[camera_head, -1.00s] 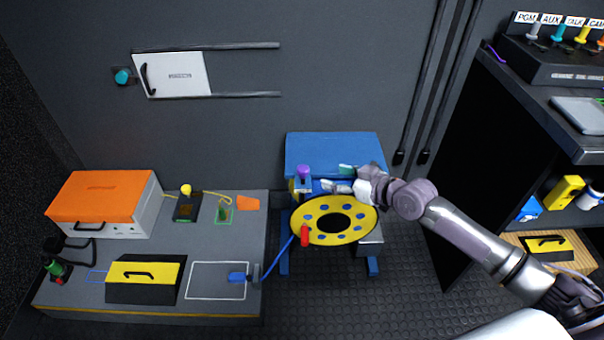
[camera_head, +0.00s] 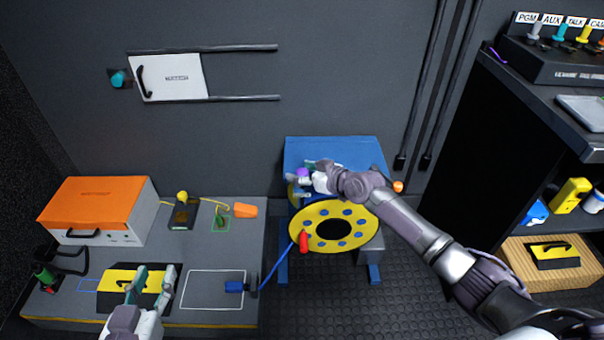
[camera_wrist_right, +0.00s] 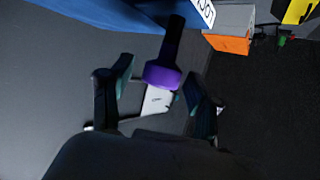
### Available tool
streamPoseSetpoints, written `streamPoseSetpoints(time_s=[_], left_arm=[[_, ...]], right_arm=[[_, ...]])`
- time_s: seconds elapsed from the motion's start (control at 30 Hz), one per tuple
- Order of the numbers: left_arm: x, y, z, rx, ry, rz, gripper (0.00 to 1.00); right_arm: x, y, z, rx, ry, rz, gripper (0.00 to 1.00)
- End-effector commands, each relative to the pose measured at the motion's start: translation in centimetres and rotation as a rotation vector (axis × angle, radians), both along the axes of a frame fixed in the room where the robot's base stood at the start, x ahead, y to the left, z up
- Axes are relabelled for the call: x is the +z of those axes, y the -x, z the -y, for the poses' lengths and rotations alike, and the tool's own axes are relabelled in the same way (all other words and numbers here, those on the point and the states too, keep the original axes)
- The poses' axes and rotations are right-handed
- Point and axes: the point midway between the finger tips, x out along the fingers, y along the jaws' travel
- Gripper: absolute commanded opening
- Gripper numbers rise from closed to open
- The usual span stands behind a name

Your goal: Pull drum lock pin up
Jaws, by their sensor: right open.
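The drum lock pin has a purple knob (camera_head: 303,173) at the back left of the yellow drum (camera_head: 355,212), beside the blue housing (camera_head: 335,149). In the right wrist view the purple knob (camera_wrist_right: 162,75) sits on a black stem beside a white label, between the two fingers. My right gripper (camera_head: 302,182) is open around the knob; whether a finger touches it I cannot tell. The right gripper also shows in the wrist view (camera_wrist_right: 158,82).
A grey bench (camera_head: 185,255) on the left carries an orange-topped case (camera_head: 98,188) and small parts. A dark shelf (camera_head: 490,150) stands on the right. Floor below the drum is clear.

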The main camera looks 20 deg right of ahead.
Motion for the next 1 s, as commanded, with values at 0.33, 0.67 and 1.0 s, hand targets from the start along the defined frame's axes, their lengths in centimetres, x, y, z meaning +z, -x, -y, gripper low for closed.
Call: streamPoseSetpoints(time_s=[0.33, 0.67, 1.0], left_arm=[[0.32, -0.1, 0.08, -0.001, 0.004, 0.018, 0.4], [0.31, -0.1, 0.06, 0.0, 0.004, 0.018, 0.4], [-0.47, 0.25, -0.12, 0.001, -0.009, -0.039, 0.4]], right_arm=[[-0.02, -0.17, -0.08, 0.0, 0.0, 0.0, 0.58], [-0.03, -0.15, -0.06, 0.0, 0.0, 0.0, 0.03], [0.66, -0.16, -0.04, 0.001, 0.001, 0.002, 0.0]])
